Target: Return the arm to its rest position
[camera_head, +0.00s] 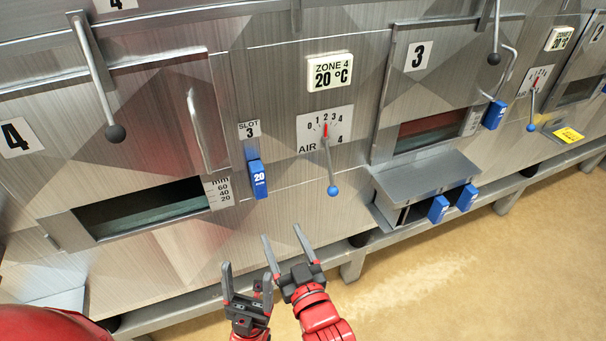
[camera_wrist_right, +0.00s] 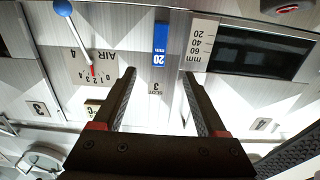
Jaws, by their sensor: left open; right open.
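My right gripper (camera_head: 283,233) is open and empty in front of the lower panel of the dryer hood (camera_head: 300,220), below the AIR dial (camera_head: 325,130). Its two spread fingers also show in the right wrist view (camera_wrist_right: 158,75), with nothing between them but the panel beyond. My left gripper (camera_head: 247,270) is open and empty, just lower left of the right one. The two grippers are very close together in the head view; I cannot tell whether they touch. Both are apart from the handles and tags.
A blue "20" tag (camera_head: 257,180) sits in slot 3. The AIR lever has a blue knob (camera_head: 333,191). A shelf (camera_head: 427,178) with two blue tags below it juts out at right. Door 4 has an open window (camera_head: 140,212). The floor (camera_head: 480,270) at lower right is clear.

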